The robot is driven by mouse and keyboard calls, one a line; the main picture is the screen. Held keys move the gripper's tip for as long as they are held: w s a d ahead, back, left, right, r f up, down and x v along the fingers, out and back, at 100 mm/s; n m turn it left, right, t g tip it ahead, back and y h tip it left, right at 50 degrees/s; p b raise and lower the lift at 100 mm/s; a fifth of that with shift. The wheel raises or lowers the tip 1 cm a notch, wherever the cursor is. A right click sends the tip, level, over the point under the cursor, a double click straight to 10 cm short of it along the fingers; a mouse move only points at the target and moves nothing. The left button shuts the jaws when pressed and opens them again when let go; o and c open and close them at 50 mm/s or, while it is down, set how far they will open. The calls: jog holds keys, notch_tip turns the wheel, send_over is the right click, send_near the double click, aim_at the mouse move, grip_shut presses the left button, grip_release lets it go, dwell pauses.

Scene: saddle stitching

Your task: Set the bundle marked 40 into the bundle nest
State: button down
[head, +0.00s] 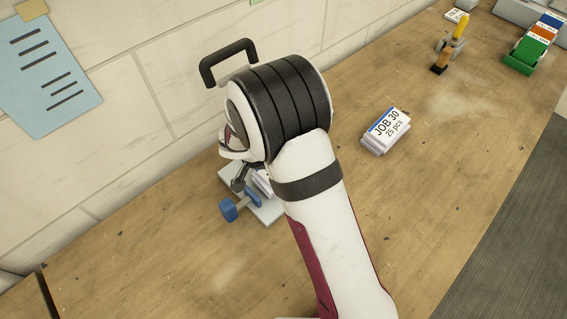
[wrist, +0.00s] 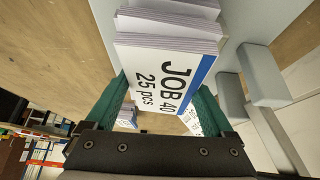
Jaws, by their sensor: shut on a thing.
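The bundle marked JOB 40 (wrist: 168,75) is a stack of white sheets with a blue-edged label, large in the wrist view. My gripper (wrist: 160,92) is shut on it, with green fingers at its two sides. The bundle is over a pale grey plate with raised grey blocks (wrist: 267,75), which looks like the bundle nest. I cannot tell whether the bundle touches the plate. In the head view, my arm hides the gripper and most of the bundle. The nest's grey plate (head: 268,213) and a blue knob-like part (head: 229,210) show below my wrist.
A bundle marked JOB 30 (head: 385,131) lies on the wooden bench to the right. Farther back are a yellow-handled tool (head: 459,28) and a green tray (head: 523,56) with coloured stacks. A wall with a blue sheet (head: 45,75) borders the bench. The front bench is mostly clear.

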jog(key=shift+f, duration=0.3)
